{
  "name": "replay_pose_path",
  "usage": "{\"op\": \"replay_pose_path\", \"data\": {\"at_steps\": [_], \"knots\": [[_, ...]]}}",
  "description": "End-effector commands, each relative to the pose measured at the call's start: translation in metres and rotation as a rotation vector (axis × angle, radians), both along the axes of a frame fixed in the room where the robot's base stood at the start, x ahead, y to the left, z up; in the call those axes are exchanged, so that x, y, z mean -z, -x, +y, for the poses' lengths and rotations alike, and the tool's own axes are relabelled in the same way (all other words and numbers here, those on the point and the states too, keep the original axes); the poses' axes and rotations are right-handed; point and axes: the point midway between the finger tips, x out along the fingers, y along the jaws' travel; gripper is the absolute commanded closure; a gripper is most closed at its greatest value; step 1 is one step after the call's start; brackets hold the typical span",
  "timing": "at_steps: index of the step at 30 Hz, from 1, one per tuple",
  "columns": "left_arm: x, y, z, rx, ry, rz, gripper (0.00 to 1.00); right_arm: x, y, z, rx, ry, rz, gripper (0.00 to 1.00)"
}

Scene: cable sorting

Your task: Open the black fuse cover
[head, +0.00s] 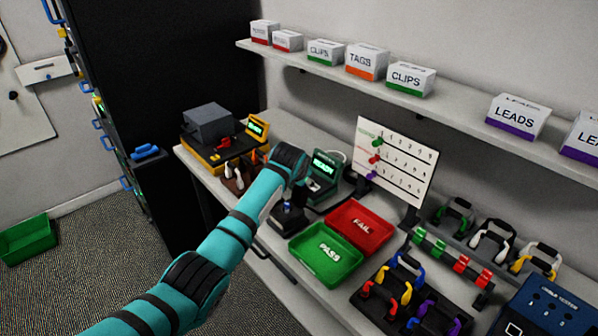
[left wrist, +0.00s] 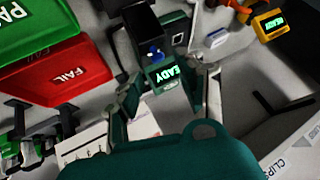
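My left arm reaches across the head view to the bench, and its gripper end (head: 291,165) is beside a green tester with a READY screen (head: 325,160). In the left wrist view my left gripper (left wrist: 168,78) has its fingers spread, with the tester (left wrist: 166,76) showing between them. A black box-like part (left wrist: 138,25) with a blue piece (left wrist: 154,51) adjoins the tester there. A black part with a blue tip (head: 289,215) stands below my gripper in the head view. I cannot tell for sure which black part is the fuse cover. My right gripper is out of view.
A green PASS tray (head: 326,258) and a red FAIL tray (head: 361,229) lie right of my arm. A white board (head: 396,160) stands behind. A yellow-and-black device (head: 220,150) is to the left. Cable racks (head: 440,250) fill the right; a shelf (head: 460,120) hangs above.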

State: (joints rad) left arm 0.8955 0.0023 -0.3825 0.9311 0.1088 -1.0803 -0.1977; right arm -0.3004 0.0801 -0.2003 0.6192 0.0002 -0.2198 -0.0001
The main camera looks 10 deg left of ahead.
Motion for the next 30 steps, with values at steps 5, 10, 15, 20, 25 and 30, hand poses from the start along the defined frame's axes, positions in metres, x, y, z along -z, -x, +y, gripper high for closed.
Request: {"op": "replay_pose_path", "data": {"at_steps": [5, 10, 15, 20, 25, 30], "knots": [[-0.026, 0.02, 0.0, 0.001, 0.002, -0.006, 0.61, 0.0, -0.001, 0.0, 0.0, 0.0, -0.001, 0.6], [-0.048, 0.04, 0.0, 0.002, 0.002, -0.007, 0.61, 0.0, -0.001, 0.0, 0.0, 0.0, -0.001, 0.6], [-0.063, 0.053, -0.001, 0.003, 0.002, -0.006, 0.61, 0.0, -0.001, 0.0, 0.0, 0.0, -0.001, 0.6], [-0.068, 0.057, -0.001, 0.003, 0.002, -0.005, 0.61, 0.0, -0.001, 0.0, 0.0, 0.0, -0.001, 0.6], [-0.068, 0.057, -0.001, 0.002, 0.001, -0.004, 0.61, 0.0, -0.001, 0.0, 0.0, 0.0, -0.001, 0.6], [-0.07, 0.057, -0.004, 0.013, 0.002, -0.001, 0.6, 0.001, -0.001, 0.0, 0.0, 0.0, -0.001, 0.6]]}}
